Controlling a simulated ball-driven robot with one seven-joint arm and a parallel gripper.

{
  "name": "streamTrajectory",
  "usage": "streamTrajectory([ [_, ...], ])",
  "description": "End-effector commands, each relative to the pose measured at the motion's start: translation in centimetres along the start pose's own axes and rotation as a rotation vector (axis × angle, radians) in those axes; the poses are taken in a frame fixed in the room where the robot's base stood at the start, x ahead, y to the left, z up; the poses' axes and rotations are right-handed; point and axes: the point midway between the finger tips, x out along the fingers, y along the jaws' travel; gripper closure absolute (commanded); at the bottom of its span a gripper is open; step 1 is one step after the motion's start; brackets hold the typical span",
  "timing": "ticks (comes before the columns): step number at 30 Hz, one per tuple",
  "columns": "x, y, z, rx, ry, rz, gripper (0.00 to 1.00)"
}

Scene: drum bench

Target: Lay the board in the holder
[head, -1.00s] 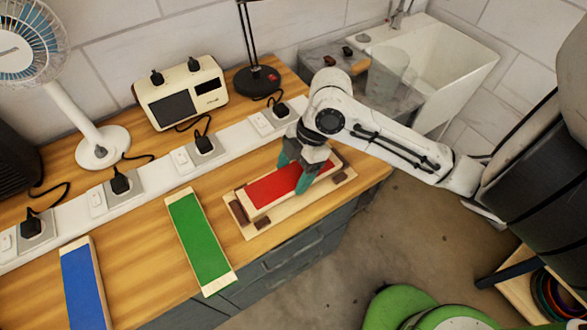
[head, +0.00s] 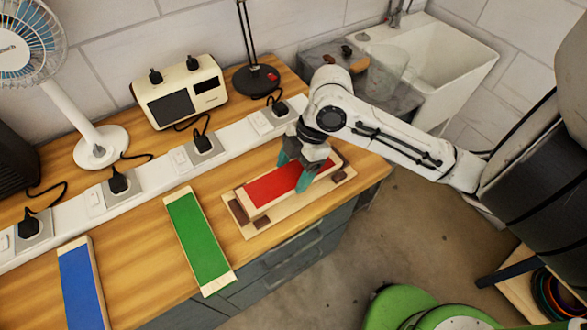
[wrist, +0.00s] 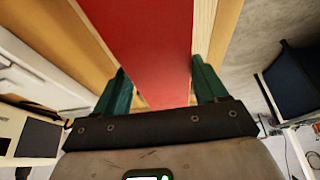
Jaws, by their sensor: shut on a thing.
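The red board (head: 272,187), with pale wooden ends, lies lengthwise over the holder (head: 285,217). The holder is a pale wooden base with dark brown blocks, on the worktop near its front right corner. My gripper (head: 293,173) is shut on the red board, one teal finger on each long side, right of its middle. In the wrist view the board (wrist: 150,45) runs between the two fingers (wrist: 163,88). The board is roughly in line with the holder, with brown blocks showing around it. I cannot tell whether it rests on the base or is just above it.
A green board (head: 199,240) and a blue board (head: 82,285) lie to the left on the worktop. A white socket strip (head: 150,170) with black plugs runs behind. A black lamp (head: 257,79), a cream device (head: 181,92) and a fan (head: 100,146) stand behind it.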

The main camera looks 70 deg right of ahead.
Motion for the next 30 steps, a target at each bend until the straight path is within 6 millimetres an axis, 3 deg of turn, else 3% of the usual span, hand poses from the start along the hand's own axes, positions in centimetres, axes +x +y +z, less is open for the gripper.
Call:
streamTrajectory([
  [30, 1.2, 0.0, 0.5, -0.001, 0.000, 0.000, 0.66],
])
